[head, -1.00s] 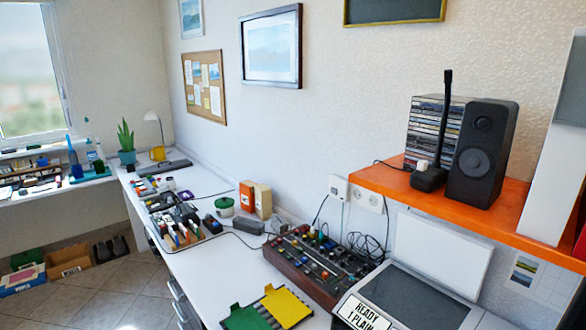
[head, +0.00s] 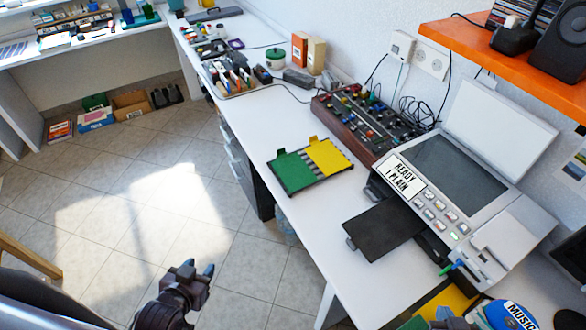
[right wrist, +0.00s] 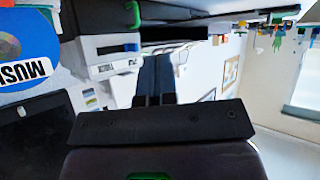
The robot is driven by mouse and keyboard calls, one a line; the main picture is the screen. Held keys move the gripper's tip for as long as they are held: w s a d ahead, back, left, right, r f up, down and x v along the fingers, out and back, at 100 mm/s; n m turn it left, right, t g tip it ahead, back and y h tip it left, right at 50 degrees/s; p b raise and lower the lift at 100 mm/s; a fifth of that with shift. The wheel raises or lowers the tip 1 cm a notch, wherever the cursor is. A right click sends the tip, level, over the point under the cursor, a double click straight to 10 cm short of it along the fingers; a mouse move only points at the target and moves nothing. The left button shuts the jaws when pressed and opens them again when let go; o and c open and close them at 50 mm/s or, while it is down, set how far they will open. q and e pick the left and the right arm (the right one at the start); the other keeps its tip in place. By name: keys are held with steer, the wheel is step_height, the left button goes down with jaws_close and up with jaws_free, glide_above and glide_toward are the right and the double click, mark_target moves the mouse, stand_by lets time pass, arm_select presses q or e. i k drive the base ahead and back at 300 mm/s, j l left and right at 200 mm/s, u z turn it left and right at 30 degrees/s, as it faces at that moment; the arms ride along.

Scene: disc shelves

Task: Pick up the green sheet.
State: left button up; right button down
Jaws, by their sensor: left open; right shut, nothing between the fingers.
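A green sheet (head: 293,172) with a tab lies in a shallow dark holder on the white desk in the head view. A yellow sheet (head: 328,156) lies beside it on the right. My left gripper (head: 198,268) is open and empty over the floor, in front of the desk and well apart from the green sheet. My right gripper (right wrist: 153,98) shows in the right wrist view with its dark fingers shut and nothing between them. I cannot make it out clearly in the head view.
A printer (head: 463,180) with its lid raised and a dark front tray (head: 385,230) stands right of the sheets. A mixer-like box (head: 365,122) is behind them. A blue "MUSIC" disc (head: 510,315) is at bottom right. The white desk (head: 325,215) is clear in front of the sheets.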

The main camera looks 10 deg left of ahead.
mark_target(293, 170)
steer(key=j+z, duration=0.2)
steer(key=j, duration=0.85)
steer(key=i+j+z, duration=0.1)
steer(key=j+z, duration=0.2)
steer(key=j, duration=0.55)
steer(key=i+j+z, duration=0.2)
steer(key=j, duration=0.2)
steer(key=i+j+z, duration=0.2)
steer(key=j, duration=0.2)
steer(key=i+j+z, duration=0.1)
steer(key=i, duration=0.15)
steer(key=i+j, duration=0.15)
steer(key=i, duration=0.15)
steer(key=z, duration=0.05)
